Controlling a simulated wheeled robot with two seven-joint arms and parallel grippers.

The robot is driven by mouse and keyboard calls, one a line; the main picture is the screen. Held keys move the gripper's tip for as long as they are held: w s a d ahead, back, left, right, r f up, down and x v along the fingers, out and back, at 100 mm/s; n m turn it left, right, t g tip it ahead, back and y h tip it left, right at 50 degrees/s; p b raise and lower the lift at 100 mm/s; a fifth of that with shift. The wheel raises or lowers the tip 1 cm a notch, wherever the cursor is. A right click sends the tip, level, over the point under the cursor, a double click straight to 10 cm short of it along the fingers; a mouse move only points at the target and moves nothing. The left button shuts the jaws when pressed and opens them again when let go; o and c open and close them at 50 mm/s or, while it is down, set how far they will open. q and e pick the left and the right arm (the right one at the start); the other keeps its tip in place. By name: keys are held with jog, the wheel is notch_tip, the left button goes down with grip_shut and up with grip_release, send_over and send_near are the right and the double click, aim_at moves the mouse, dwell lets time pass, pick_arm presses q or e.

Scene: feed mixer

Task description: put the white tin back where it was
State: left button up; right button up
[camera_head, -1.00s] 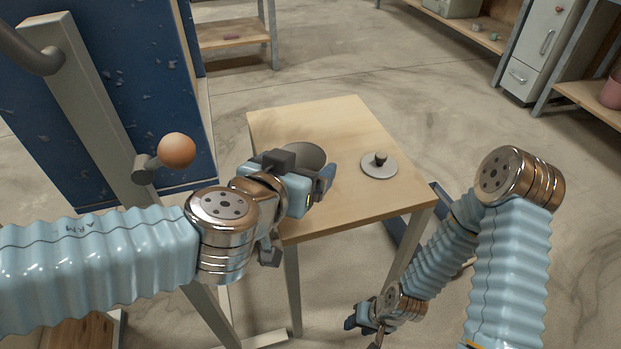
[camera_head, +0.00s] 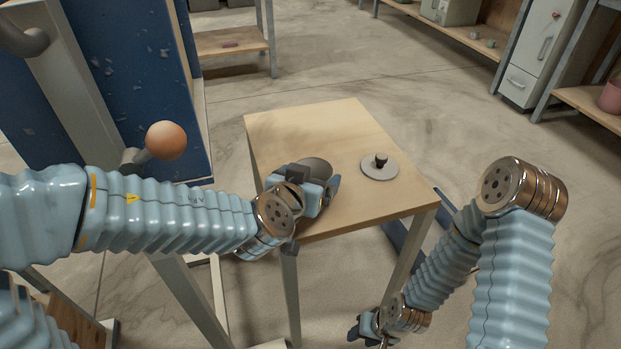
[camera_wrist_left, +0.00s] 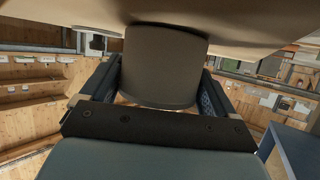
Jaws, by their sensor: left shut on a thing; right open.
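The white tin (camera_head: 318,168), which looks grey here, is at the near left part of the wooden table (camera_head: 330,130). My left gripper (camera_head: 318,187) is shut on it, and hides its near side in the head view. In the left wrist view the tin (camera_wrist_left: 165,65) sits between both fingers, against the pale table surface; whether it touches the table I cannot tell. A round grey lid (camera_head: 370,175) with a black knob lies on the table to the right. My right gripper (camera_head: 368,330) is open and empty, low beside the table.
A blue panel (camera_head: 130,100) with a grey post and an orange ball (camera_head: 166,140) on a lever stands left of the table. The table's middle and far part are clear. Shelves (camera_head: 232,40) stand along the back, away from my arms.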

pick_arm(q)
jog(key=shift+f+b, duration=0.15)
jog(key=shift+b, duration=0.3)
jog(key=o, duration=0.9)
jog(key=shift+c, duration=0.2)
jog(key=shift+r+p, duration=0.4)
jog(key=shift+p, duration=0.25)
jog(key=v, duration=0.5)
jog(key=b+v, duration=0.1)
jog(key=v, duration=0.4)
jog(key=shift+s+a+f, duration=0.1)
jog(key=shift+s+f, duration=0.05)
jog(key=shift+f, duration=0.05)
jog(key=shift+b+v, duration=0.35)
jog(key=shift+v, duration=0.55)
